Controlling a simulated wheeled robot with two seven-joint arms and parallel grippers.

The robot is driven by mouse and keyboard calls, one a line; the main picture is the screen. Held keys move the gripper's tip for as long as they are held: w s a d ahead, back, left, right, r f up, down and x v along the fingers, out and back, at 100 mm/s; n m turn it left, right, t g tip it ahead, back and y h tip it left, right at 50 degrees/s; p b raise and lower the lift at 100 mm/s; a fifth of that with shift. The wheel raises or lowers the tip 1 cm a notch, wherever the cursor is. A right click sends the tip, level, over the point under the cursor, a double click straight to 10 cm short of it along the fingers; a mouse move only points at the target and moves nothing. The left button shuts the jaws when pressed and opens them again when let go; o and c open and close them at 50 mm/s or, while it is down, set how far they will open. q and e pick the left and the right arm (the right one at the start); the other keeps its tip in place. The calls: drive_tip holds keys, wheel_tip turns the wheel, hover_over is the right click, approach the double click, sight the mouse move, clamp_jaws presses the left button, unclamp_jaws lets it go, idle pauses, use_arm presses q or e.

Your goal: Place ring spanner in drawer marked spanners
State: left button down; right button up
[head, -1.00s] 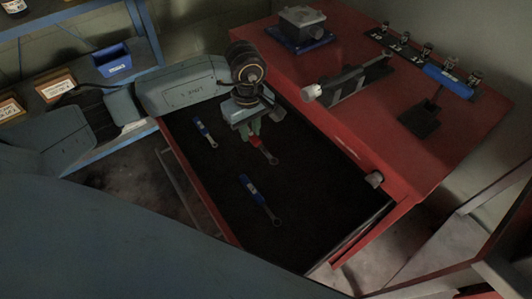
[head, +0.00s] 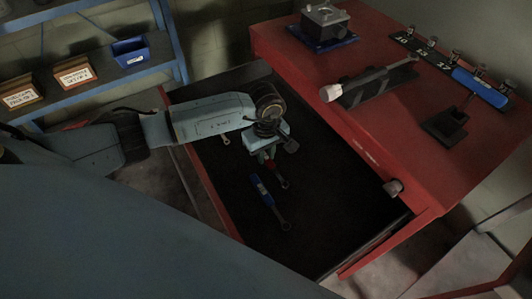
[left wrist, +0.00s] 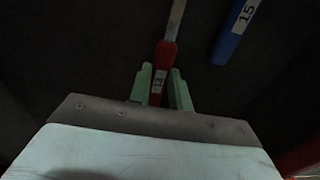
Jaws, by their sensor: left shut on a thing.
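My left gripper (head: 267,155) reaches over the open drawer (head: 330,222) from the left. Its green fingers are shut on the red handle of a ring spanner (head: 280,179), whose metal ring end points down and right. In the left wrist view the red spanner (left wrist: 165,60) sits between the two fingers (left wrist: 161,92). I cannot tell whether it touches the drawer floor. A blue-handled spanner (head: 262,190) lies in the drawer just nearer than the red one, and its handle, marked 15, shows in the left wrist view (left wrist: 235,28). My right gripper is out of view.
Another spanner's end (head: 225,139) shows beside my arm, the rest hidden. The red workbench (head: 390,165) carries a vice-like tool (head: 365,85), a grey block (head: 325,18) and a numbered rack (head: 450,70). Shelves with bins (head: 128,51) stand left. The drawer's right part is clear.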

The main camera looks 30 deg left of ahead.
sight(266, 157)
use_arm(q)
drive_tip(key=shift+r, duration=0.1)
drive_tip(key=c, duration=1.3)
unclamp_jaws()
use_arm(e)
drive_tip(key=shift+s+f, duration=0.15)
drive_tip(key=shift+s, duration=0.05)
use_arm(q)
wheel_tip(266, 157, up, 12)
drive_tip(key=p, duration=0.1)
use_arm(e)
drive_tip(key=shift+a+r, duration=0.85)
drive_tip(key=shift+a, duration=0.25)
